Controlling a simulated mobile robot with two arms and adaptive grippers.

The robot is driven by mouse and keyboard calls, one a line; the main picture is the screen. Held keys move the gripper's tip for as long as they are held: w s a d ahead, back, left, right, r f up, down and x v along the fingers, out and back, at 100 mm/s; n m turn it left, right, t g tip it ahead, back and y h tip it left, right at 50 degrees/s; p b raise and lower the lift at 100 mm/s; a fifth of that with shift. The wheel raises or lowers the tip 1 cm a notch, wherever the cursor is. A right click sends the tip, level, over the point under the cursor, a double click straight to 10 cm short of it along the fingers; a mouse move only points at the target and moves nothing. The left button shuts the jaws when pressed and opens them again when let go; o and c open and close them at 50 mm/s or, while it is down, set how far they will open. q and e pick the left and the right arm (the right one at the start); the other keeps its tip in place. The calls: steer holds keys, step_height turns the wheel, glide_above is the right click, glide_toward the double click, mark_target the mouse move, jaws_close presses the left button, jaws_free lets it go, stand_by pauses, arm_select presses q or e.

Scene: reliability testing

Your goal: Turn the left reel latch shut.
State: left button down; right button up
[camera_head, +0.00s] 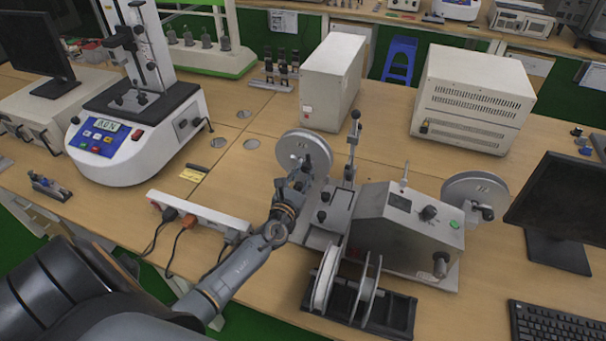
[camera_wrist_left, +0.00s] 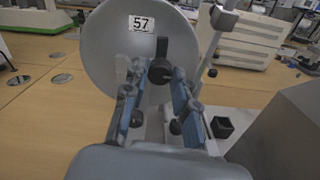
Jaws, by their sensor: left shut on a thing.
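The left reel (camera_head: 296,144) is a grey disc on the left side of the grey winding machine (camera_head: 395,222). In the left wrist view, the reel (camera_wrist_left: 105,50) fills the upper left and carries a label "57". Its black latch (camera_wrist_left: 161,47) is at the hub, with a round knob and a short bar standing upright. My left gripper (camera_head: 305,172) is at the hub, in front of the reel. The exact contact is partly hidden. My right gripper is in neither view.
A right reel (camera_head: 475,188) is on the machine's other side. A black stand with spools (camera_head: 340,287) is at the front. A power strip (camera_head: 200,215) with plugs lies left of my forearm. A white box (camera_head: 333,80) stands behind the left reel.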

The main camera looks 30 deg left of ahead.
arm_select(q)
steer(key=n+b, duration=0.2)
steer(key=n, duration=0.1)
steer(key=shift+f, duration=0.15)
steer(key=n+b, duration=0.2)
steer(key=n, duration=0.3)
steer(key=shift+n, duration=0.4)
steer(key=n+b, duration=0.1)
steer(key=n, duration=0.3)
steer(key=shift+b, duration=0.4)
steer(key=n, duration=0.4)
steer(key=shift+n+b, duration=0.3)
steer(key=shift+b, duration=0.05)
steer(key=c, duration=1.1)
jaws_free()
steer(key=shift+o, duration=0.2)
steer(key=shift+s, duration=0.1)
